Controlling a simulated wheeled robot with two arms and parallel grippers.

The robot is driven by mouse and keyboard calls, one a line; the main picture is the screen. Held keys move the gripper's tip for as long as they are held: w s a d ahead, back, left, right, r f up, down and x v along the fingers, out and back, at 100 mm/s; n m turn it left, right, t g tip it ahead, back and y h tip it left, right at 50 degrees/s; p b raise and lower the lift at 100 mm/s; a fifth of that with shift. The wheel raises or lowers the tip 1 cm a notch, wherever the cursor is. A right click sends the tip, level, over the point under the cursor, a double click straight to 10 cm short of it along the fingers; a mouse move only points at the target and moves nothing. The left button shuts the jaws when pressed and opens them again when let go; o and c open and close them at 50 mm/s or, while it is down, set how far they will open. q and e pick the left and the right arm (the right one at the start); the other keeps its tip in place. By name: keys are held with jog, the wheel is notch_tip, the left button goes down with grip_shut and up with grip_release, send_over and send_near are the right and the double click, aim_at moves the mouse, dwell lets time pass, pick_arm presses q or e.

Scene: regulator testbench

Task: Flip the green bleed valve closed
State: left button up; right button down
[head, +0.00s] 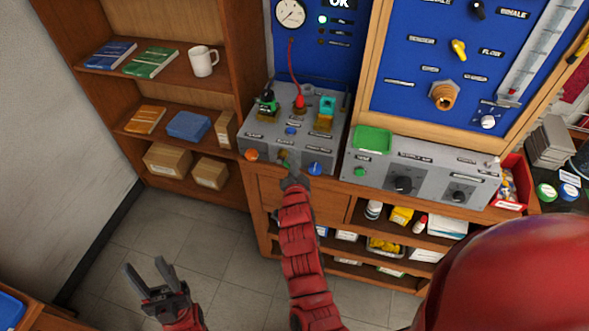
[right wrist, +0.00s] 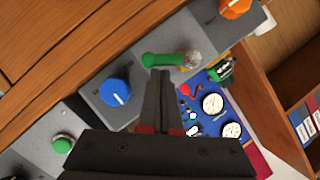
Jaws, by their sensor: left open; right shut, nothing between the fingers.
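The green bleed valve (right wrist: 163,59) shows in the right wrist view as a green lever lying sideways, with a metallic fitting at its right end. It is on the front face of the grey testbench box (head: 332,153), between an orange knob and a blue knob. In the head view only a small part of the valve (head: 284,161) shows above my right gripper. My right gripper (right wrist: 160,74) is shut and empty, its tips right at the lever; I cannot tell whether they touch. My left gripper (head: 147,267) is open and empty, low over the floor at the left.
The blue knob (right wrist: 115,92) and orange knob (right wrist: 236,8) flank the valve closely. A red lever (head: 299,101) and other valves stand on the box top. A second grey box (head: 423,178) is to the right. Shelves (head: 160,71) stand at the left; the floor before them is clear.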

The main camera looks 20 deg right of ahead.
jog(key=shift+w+a+f+m+t+y+b, duration=0.2)
jog(key=shift+f+m+t+b, duration=0.85)
jog(key=shift+b, duration=2.25)
jog(key=shift+w+a+f+m+t+y+b, duration=0.15)
jog(key=shift+a+f+m+t+y+b, duration=0.2)
jog(key=shift+m+b, duration=2.1)
jog(key=shift+w+a+f+m+t+y+b, duration=0.2)
jog(key=shift+f+m+t+b, duration=0.45)
jog(key=shift+b, duration=3.5)
